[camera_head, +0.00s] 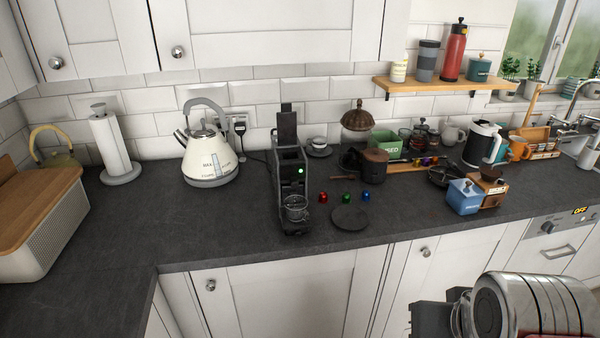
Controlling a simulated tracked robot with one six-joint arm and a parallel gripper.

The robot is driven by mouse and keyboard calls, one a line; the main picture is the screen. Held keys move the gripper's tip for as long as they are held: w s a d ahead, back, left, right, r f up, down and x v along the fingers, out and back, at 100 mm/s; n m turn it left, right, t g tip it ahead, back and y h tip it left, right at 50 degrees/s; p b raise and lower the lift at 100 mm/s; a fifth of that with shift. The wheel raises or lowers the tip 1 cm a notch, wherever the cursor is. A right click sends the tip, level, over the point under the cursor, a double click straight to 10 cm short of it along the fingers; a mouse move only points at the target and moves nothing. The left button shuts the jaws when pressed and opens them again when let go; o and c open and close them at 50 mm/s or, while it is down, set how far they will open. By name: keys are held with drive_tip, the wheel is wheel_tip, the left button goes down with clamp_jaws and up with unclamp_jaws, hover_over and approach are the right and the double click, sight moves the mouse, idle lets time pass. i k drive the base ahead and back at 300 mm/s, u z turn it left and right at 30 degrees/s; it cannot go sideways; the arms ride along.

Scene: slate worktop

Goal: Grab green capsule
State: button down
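The green capsule (347,198) stands on the slate worktop, between a red capsule (323,197) on its left and a blue capsule (365,195) on its right. It is free on all sides, just behind a round dark disc (350,217). My gripper (432,319) shows only in part at the lower right, in front of the cabinets and well away from the capsule. Its fingers are cut off or hidden, so I cannot tell whether it is open or shut. Nothing covers the green capsule.
A blue box (463,196) stands to the right. The worktop's front edge is clear around the disc.

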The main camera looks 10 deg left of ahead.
sight(346, 198)
drive_tip(key=u, duration=0.95)
drive_tip(key=i, duration=1)
drive_tip(key=u, duration=0.05)
drive_tip(key=k, duration=0.5)
drive_tip(key=z, duration=0.5)
